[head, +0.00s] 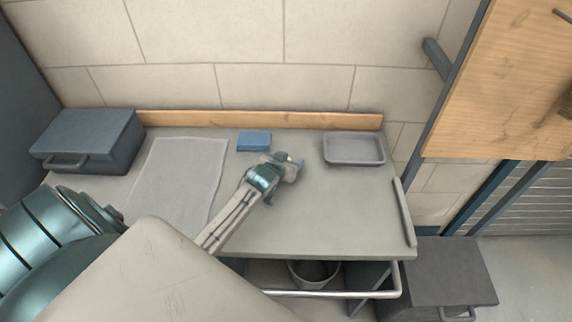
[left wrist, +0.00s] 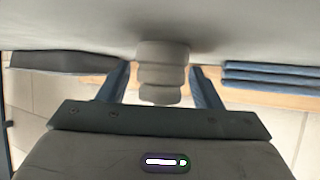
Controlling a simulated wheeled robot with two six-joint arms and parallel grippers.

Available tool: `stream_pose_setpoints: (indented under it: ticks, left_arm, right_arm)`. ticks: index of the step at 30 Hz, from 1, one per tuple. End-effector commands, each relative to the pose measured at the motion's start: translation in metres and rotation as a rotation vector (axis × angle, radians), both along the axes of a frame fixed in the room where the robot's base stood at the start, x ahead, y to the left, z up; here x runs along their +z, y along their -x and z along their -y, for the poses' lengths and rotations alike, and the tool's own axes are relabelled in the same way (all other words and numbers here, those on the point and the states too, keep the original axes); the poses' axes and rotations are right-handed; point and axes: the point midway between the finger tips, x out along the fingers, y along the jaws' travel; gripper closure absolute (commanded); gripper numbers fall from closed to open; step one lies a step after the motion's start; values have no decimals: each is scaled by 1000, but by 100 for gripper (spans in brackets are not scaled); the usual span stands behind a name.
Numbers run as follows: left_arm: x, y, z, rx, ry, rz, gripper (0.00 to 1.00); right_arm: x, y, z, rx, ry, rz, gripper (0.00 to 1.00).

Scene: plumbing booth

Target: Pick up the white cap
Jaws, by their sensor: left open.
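The white cap (left wrist: 162,73) is a pale, stepped round piece in the left wrist view. It sits against the grey worktop, between the two fingers of my left gripper (head: 289,165). The fingers are open, with a visible gap on each side of the cap. In the head view the gripper is low over the middle of the table, and I cannot clearly tell the cap from the gripper there. My right gripper is not in view.
A blue stacked block (head: 254,141) lies behind the gripper, and a grey tray (head: 354,150) stands to its right. A pale mat (head: 175,180) and a dark toolbox (head: 88,140) are at the left. The table's front right (head: 340,225) is clear.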

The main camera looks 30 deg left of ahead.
Motion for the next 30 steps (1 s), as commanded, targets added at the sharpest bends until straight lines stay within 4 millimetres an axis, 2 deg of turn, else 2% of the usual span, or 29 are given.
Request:
stream_pose_setpoints:
  ticks: [2,9,10,23,30]
  left_arm:
    - [0,0,0,0,0,0,41]
    - [0,0,0,0,0,0,86]
    - [0,0,0,0,0,0,88]
    - [2,0,0,0,0,1,88]
    - [20,-1,0,0,-2,5,88]
  right_arm:
    - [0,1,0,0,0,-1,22]
    - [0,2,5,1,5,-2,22]
    - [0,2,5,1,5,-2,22]
    - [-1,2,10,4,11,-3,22]
    - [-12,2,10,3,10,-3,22]
